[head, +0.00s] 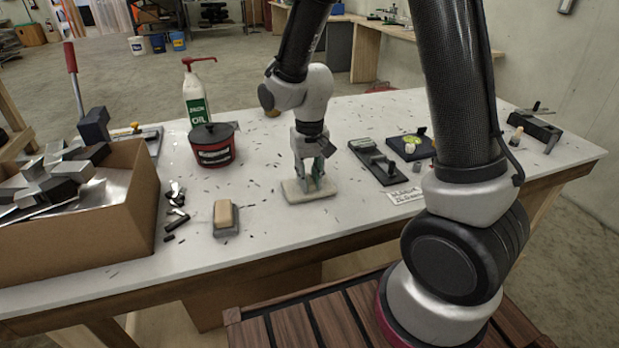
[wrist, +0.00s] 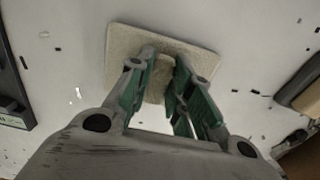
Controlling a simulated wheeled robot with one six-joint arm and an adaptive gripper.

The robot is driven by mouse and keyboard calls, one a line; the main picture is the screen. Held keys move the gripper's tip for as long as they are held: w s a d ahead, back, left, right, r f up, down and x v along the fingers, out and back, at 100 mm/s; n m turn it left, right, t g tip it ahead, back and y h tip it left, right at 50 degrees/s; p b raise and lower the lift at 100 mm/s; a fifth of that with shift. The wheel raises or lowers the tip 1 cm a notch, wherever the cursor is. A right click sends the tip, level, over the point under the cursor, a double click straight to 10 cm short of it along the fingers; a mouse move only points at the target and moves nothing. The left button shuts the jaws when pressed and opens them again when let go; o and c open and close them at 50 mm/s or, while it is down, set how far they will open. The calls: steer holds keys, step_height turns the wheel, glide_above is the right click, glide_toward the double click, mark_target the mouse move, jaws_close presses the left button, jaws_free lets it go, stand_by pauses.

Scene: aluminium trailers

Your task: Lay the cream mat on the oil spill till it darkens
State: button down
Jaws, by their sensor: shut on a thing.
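The cream mat (head: 294,192) is a flat, pale rectangle at the middle of the white table, low at or just above its top. My gripper (head: 315,180) points down over the mat and is shut on it. In the wrist view the mat (wrist: 128,42) spreads out beyond the fingertips (wrist: 168,62), with a pale part of it between the green-lined fingers. Its visible upper face is evenly cream, with no dark patch. I see no oil spill in either view; the table under the mat is hidden.
A sponge-topped block (head: 224,217) lies left of the mat. A dark red tin (head: 212,150) and an oil bottle (head: 195,95) stand behind. A carton of metal offcuts (head: 110,222) is at left, dark tools (head: 378,162) at right. Small shavings dot the white table (head: 270,250).

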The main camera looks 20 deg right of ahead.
mark_target(310, 181)
steer(key=shift+f, duration=0.1)
steer(key=c, duration=1.3)
jaws_free()
step_height(310, 181, up, 12)
steer(key=s+d+r+t, duration=0.2)
steer(key=s+d+r, duration=0.3)
steer(key=s+d, duration=0.2)
steer(key=s+d+r+t, duration=0.2)
steer(key=s+d+r, duration=0.3)
steer(key=s+d, duration=0.3)
steer(key=s, duration=0.3)
steer(key=shift+r, duration=0.3)
steer(key=shift+s, duration=0.1)
